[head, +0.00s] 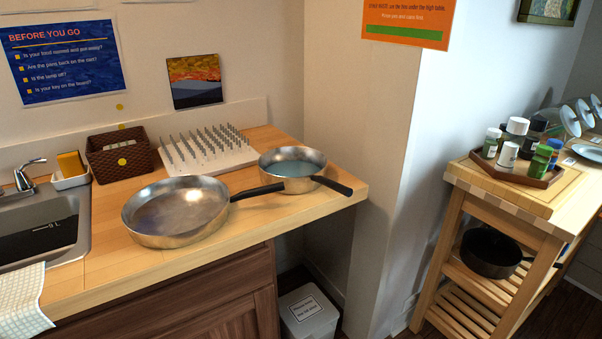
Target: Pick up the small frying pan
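Two metal pans with black handles sit on the wooden counter. The smaller pan (291,184) is on the right near the counter's end, with a bluish inside; I cannot tell whether that is liquid or a coating. Its handle (333,186) points right, towards the counter's end. The larger shallow frying pan (176,213) is on the left near the front edge. Its handle (257,192) points right and reaches the front of the smaller pan; I cannot tell if they touch. Neither of my grippers is in view.
Behind the pans are a pegged white rack (208,150) and a brown basket (120,155). A sink (60,262) is at left. A wooden cart (545,200) at right holds a tray of bottles (520,174) and a black pot (490,254). A bin (308,312) stands below.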

